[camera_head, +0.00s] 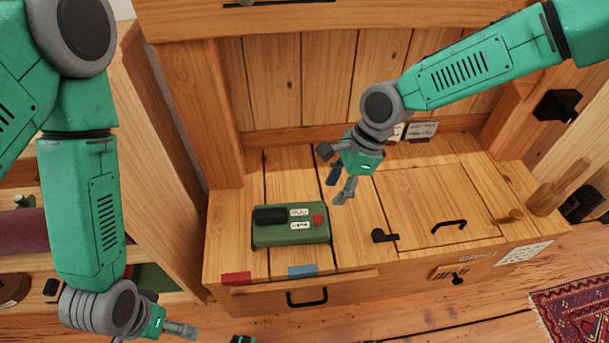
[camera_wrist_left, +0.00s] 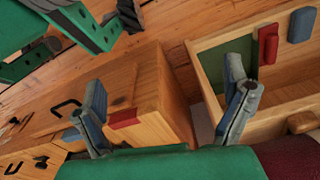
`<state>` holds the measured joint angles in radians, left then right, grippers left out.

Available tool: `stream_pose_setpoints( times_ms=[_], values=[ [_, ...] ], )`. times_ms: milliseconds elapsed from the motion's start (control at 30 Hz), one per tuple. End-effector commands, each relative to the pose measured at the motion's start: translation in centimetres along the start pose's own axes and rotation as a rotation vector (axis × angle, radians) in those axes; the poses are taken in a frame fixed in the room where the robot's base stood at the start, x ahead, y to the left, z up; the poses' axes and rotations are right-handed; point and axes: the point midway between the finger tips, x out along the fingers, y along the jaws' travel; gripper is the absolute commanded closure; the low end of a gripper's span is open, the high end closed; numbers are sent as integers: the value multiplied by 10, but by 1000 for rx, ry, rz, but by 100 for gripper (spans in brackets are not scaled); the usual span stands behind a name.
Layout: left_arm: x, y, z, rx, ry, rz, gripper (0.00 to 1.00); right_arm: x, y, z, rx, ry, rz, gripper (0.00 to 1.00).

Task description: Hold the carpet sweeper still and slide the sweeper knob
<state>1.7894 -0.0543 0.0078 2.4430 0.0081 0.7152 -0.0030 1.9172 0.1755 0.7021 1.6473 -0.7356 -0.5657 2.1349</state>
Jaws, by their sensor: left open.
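The carpet sweeper (camera_head: 272,236) is a green box with a black grip on top and white labels. It lies on the wooden bench top, left of the middle in the head view. Its red knob (camera_head: 318,220) is at its right end. My right gripper (camera_head: 335,174) is above the bench, up and right of the sweeper, apart from it, with spread fingers and nothing between them. My left gripper (camera_head: 168,328) is low at the left, off the bench's front left corner. In the left wrist view its fingers (camera_wrist_left: 165,98) are wide apart and empty. I cannot make out the sweeper there.
The wooden bench (camera_head: 420,200) has a hatch with a black handle (camera_head: 449,226), a black latch (camera_head: 384,236) and a front drawer handle (camera_head: 307,298). Red (camera_head: 237,279) and blue (camera_head: 302,271) tabs sit at its front edge. A wooden upright (camera_head: 205,110) stands behind the sweeper's left.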

Motion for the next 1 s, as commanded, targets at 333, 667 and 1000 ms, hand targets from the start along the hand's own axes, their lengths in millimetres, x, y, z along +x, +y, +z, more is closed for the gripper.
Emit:
stream_pose_setpoints(
  times_ms=[333,667,1000],
  values=[
    [-4,50,-117,-59,254,-49,7,1,0,0,-1,-1,2,66],
    [-53,97,-226,-181,311,-174,7,1,1,0,-2,-2,2,66],
    [-113,145,-264,-201,59,-108,7,1,1,0,-2,-2,2,66]
  ],
)
